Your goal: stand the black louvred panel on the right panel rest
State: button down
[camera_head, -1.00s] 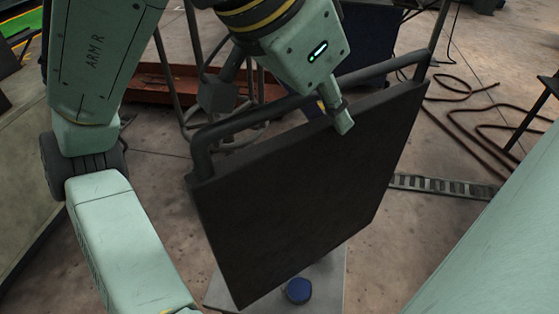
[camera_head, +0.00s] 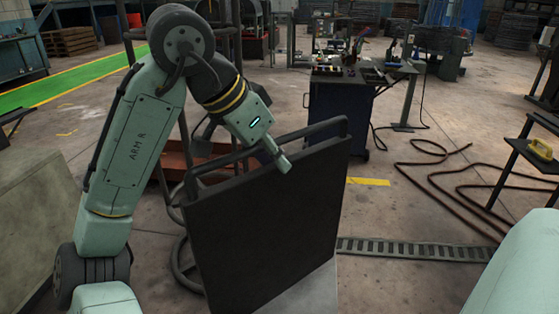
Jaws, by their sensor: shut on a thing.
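The black panel (camera_head: 265,225) hangs almost upright in the middle of the view, with its broad dark face towards me. No louvres can be made out on this face. A bar handle (camera_head: 300,134) runs along its top edge. My gripper (camera_head: 283,163) is shut on the panel at the top, near the middle of the bar. The fingers partly hide what they grip. The panel's lower edge is cut off or merges with a pale grey plate (camera_head: 312,292) below, and I cannot tell whether they touch. I cannot clearly identify the right panel rest.
A dark blue tool cabinet (camera_head: 338,115) stands behind the panel. A brown hose (camera_head: 440,180) lies coiled on the floor at right, near a slotted floor strip (camera_head: 410,248). A small table with a yellow object (camera_head: 541,149) stands far right. Open concrete floor lies between.

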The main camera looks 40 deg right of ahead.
aim_at(269, 167)
jog(key=shift+f, duration=1.75)
jog(key=c, duration=1.5)
grip_release()
jog(key=shift+f, duration=0.1)
